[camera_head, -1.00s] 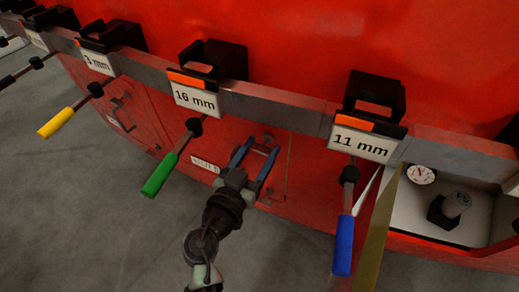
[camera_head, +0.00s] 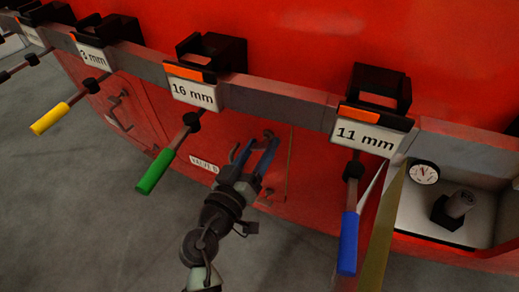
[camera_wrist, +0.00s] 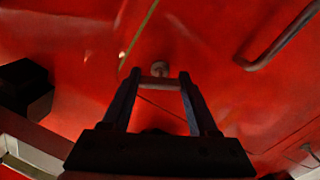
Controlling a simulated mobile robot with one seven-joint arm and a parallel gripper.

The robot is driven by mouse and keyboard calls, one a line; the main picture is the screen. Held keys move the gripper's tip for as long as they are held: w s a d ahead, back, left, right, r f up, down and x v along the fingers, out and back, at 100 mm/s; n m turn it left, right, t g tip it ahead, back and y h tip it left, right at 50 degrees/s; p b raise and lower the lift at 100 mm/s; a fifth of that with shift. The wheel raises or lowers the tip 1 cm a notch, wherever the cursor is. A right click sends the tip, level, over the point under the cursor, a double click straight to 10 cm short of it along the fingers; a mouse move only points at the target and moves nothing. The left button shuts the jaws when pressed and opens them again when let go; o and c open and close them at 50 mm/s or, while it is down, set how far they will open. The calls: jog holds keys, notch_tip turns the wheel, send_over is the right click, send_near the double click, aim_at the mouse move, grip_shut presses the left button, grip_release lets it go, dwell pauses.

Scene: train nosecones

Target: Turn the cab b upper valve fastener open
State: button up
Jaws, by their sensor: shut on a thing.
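My gripper (camera_head: 256,152) is at the red door panel, below the rail and between the green-handled and blue-handled tools. In the wrist view its two dark fingers (camera_wrist: 158,76) close on a small pale fastener (camera_wrist: 159,83), with a round greyish knob just beyond it. The fingers hide part of the fastener, and its exact turn angle cannot be told. In the head view the fastener is hidden by the fingers. A white valve label (camera_head: 204,163) is on the panel left of my gripper; its last letter is hard to read.
A curved handle (camera_wrist: 290,36) is on the panel near the fingers. A green-handled tool (camera_head: 155,172) hangs at left, a blue-handled one (camera_head: 348,243) at right. Tool holders line the rail (camera_head: 268,100). An open recess with a gauge (camera_head: 424,172) is at right. Grey floor lies below.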

jog(key=n, duration=0.6)
jog(key=n+p, duration=0.2)
jog(key=n, duration=0.4)
dwell(0.7)
jog(key=o, duration=1.4)
jog(key=shift+s, duration=0.1)
jog(key=b+v, duration=0.1)
jog(key=v, duration=1.1)
jog(key=shift+s+a+r+b, duration=0.1)
jog(key=shift+s+a+b, duration=0.15)
jog(key=shift+s+b, duration=0.1)
